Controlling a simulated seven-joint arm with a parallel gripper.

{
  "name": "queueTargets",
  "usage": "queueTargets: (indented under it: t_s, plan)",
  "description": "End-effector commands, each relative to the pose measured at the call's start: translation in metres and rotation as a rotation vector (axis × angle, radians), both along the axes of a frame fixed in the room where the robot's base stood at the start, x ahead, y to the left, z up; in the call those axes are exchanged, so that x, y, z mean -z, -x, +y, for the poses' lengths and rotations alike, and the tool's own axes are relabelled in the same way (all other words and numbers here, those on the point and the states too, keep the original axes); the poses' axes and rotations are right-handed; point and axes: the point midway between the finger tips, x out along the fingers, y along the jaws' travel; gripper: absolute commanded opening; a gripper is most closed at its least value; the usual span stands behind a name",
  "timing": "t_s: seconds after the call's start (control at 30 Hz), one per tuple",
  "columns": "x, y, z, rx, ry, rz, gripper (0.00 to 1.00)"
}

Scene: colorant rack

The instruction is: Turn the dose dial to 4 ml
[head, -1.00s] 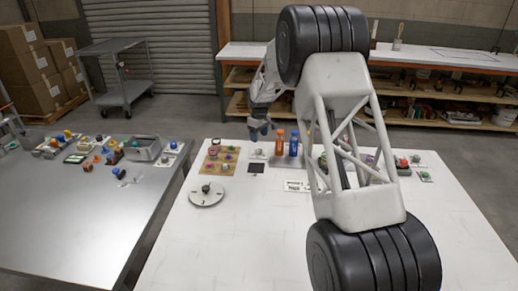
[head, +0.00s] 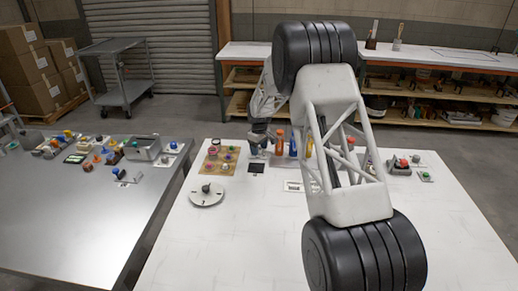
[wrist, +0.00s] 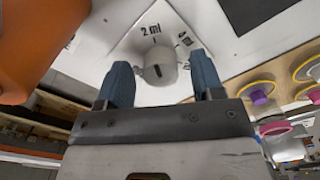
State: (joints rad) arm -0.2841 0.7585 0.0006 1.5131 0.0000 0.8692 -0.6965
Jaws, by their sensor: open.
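The dose dial (wrist: 156,66) is a pale grey knob with a dark slot-like mark on its face. It stands on a white plate (wrist: 128,38) in the wrist view, with a printed "2 ml" label and a tick beside it. Other print on the plate is too partial to read. My gripper (wrist: 162,76) is open, with one blue-grey finger on either side of the dial. I cannot tell whether either finger touches it. In the head view my gripper (head: 258,143) is low over the table's back part and largely hides the dial.
An orange bottle (head: 280,142) stands close to the right of my gripper; an orange surface (wrist: 40,40) fills the wrist view's upper left. A blue bottle (head: 293,146) is beyond it. A tan board with coloured knobs (head: 213,168) lies left. The white table's front (head: 230,245) is clear.

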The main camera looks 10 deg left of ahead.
Motion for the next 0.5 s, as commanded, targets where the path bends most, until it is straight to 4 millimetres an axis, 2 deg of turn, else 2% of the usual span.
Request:
queueTargets:
  t_s: [0.07,0.37,0.5]
  plan:
    - [-0.0001,0.0000,0.0000,0.000,0.000,0.000,0.60]
    - [-0.0002,0.0000,0.0000,0.000,0.000,0.000,0.14]
    - [-0.0002,0.0001,0.0001,0.002,0.000,0.000,0.12]
